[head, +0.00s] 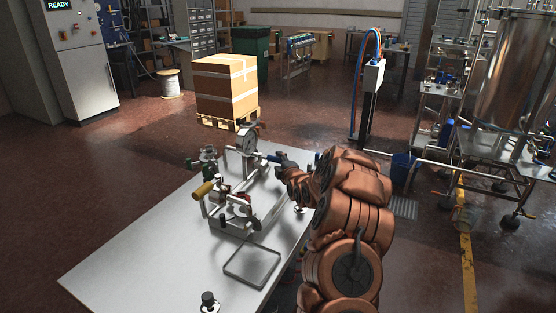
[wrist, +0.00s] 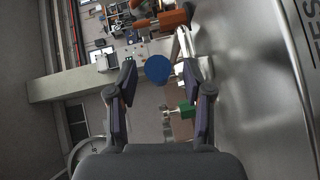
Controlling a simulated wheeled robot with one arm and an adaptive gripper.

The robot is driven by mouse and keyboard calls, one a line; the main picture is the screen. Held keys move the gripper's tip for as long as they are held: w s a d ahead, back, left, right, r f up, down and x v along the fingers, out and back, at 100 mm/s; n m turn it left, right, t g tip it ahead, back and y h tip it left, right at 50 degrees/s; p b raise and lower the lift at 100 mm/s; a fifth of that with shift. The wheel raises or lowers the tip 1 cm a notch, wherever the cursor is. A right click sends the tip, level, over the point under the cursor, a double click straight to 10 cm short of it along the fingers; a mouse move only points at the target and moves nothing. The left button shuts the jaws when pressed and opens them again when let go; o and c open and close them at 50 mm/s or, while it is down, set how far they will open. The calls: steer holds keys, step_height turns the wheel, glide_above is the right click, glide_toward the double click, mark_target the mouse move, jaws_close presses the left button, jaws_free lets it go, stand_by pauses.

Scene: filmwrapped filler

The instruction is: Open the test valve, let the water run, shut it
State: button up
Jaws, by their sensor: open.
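A pipe assembly with valves stands on a pale table (head: 130,260) in the head view. It carries a round gauge (head: 248,141), a yellow handle (head: 203,189) and small green parts at its far left. I cannot tell which fitting is the test valve. My gripper (head: 280,158) is beside the gauge, to its right. In the wrist view my gripper (wrist: 160,92) is open and empty. A round blue knob (wrist: 158,69) shows between the fingers, apart from them. A green fitting (wrist: 187,108) is near the right finger. The gauge (wrist: 88,152) is partly cut off at lower left.
A rectangular tray (head: 252,266) lies in front of the assembly, and a black-topped object (head: 208,301) is at the table's near edge. The table's left part is bare. A carton on a pallet (head: 228,122) stands on the floor behind.

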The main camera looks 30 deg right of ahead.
steer(key=shift+x, duration=0.95)
steer(key=shift+r, duration=0.1)
steer(key=shift+c, duration=0.3)
jaws_close()
